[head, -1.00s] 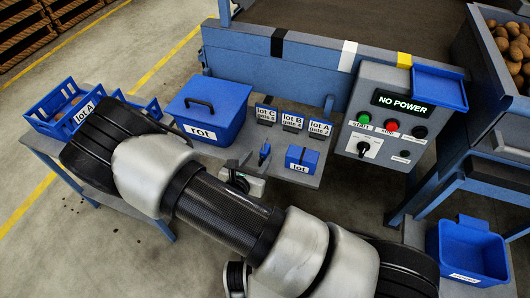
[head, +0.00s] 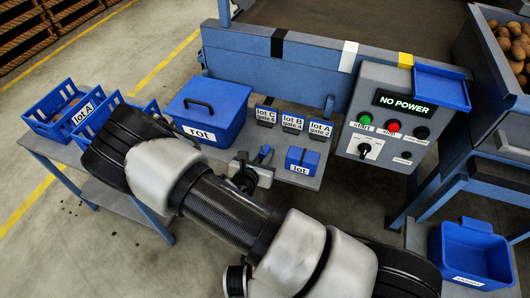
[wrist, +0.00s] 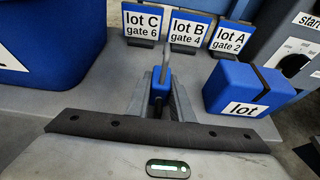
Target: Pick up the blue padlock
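The blue padlock (wrist: 161,88) stands on the grey shelf, its grey shackle pointing up, in the middle of the wrist view. In the head view it is a small blue shape (head: 264,151), partly hidden by my gripper. My gripper (wrist: 164,98) has its two fingers on either side of the padlock's body and looks open around it. I cannot tell whether either finger touches it. The padlock's lower part is hidden by the fingers and the wrist.
A blue box marked lot (head: 302,160) stands close to the right. Lot cards (head: 293,123) stand behind the padlock, and the rot bin (head: 212,112) is to the left. The control panel (head: 389,122) reads NO POWER. Blue crates (head: 63,107) sit at far left.

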